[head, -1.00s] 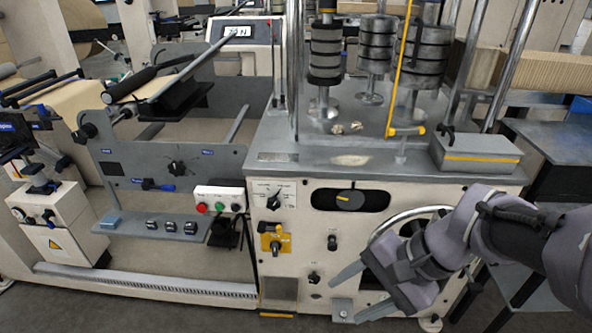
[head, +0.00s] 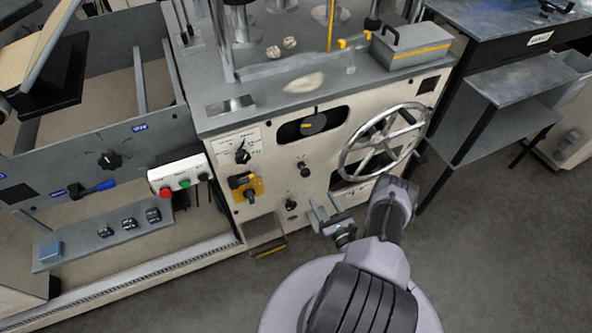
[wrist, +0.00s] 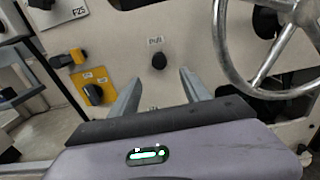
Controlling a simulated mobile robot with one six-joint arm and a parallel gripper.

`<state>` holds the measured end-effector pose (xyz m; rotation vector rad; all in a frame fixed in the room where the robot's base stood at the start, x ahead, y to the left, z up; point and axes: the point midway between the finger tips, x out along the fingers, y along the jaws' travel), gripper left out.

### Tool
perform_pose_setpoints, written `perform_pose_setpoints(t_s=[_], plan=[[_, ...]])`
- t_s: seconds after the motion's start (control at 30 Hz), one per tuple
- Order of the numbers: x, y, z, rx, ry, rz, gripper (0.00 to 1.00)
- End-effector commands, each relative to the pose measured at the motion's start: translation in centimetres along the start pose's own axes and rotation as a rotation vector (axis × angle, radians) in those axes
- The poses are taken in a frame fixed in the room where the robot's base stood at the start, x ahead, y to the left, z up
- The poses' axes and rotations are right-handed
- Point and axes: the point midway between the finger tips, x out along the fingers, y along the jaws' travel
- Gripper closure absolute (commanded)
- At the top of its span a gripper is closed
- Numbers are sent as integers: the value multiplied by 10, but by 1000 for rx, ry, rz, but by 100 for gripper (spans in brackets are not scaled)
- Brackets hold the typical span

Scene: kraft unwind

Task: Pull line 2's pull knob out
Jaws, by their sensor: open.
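In the wrist view, a round black knob (wrist: 159,61) with a small "PULL" label above it sits on the cream panel. It appears to be the upper of two small black knobs (head: 304,170) left of the handwheel in the head view. My gripper (wrist: 161,76) is open and empty, its two grey fingers pointing at the panel. The knob shows between and just beyond the fingertips, with no contact visible. In the head view, my gripper (head: 323,210) is low in front of the panel, beside the lower small knob (head: 291,205). No line number is readable.
A spoked handwheel (head: 384,142) stands out right of the knobs. A yellow plate with a black switch (head: 246,187) and a red-and-green button box (head: 180,175) are to the left. A dial window (head: 313,126) is above. Open floor (head: 490,240) lies at the right.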

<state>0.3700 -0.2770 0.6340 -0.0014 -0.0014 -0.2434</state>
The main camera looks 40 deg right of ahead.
Motion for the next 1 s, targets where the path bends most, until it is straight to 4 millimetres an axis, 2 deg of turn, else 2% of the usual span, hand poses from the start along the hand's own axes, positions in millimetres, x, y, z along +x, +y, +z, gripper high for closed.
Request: perform_pose_setpoints(t_s=[0.1, 0.3, 0.5, 0.67, 0.9, 0.93, 1.0], plan=[[38, 3, -5, -4, -3, 10, 45], [94, 4, -4, -1, -3, 10, 45], [132, 3, -3, 0, -2, 9, 45], [144, 4, -1, 2, 0, 8, 45], [145, 3, 0, 2, 1, 7, 45], [145, 3, 0, 2, 1, 7, 47], [145, 3, 0, 2, 1, 7, 61]])
